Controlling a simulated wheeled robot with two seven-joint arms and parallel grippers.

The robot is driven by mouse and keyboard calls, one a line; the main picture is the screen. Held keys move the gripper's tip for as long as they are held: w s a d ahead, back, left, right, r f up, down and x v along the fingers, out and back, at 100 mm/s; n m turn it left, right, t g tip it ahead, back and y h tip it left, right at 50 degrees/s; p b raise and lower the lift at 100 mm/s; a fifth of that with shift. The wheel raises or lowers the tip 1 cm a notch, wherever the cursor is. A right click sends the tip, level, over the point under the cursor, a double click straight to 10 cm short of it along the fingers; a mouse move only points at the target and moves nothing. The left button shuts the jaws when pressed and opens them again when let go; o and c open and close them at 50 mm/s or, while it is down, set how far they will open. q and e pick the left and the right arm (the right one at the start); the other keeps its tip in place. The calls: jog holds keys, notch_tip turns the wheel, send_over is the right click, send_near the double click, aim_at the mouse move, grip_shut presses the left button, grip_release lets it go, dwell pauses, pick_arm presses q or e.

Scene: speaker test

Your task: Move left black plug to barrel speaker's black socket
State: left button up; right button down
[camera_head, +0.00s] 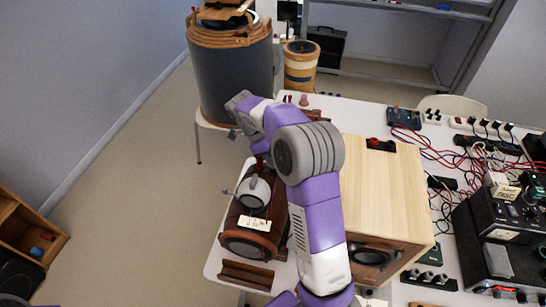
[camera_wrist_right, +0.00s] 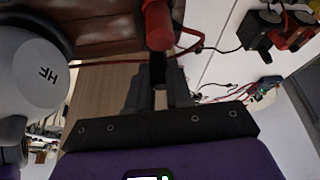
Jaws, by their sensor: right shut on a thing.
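The barrel speaker (camera_head: 237,215) is a brown wooden barrel lying on its side on the white table, with a grey dome on top. In the right wrist view its brown wood (camera_wrist_right: 105,30) and the dome marked HF (camera_wrist_right: 38,72) fill the upper left. My right gripper (camera_wrist_right: 158,88) is over the speaker's far end, shut on a dark piece that looks like the black plug (camera_wrist_right: 158,72). A red cylinder (camera_wrist_right: 158,25) stands just beyond it; I cannot tell whether they touch. The black socket cannot be made out. My left gripper is not in view.
A pale wooden box speaker (camera_head: 385,190) stands right of the barrel speaker. Red and black cables (camera_head: 435,155) and small devices crowd the table's right side. A large grey drum-shaped speaker (camera_head: 235,80) stands behind. A red wire (camera_wrist_right: 185,54) crosses near the gripper.

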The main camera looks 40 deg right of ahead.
jog(key=shift+f, duration=0.45)
jog(key=c, duration=1)
grip_release()
jog(key=shift+b, duration=0.3)
jog(key=shift+o, duration=0.2)
jog(key=shift+r+p, duration=2.95)
jog(key=shift+r, duration=0.85)
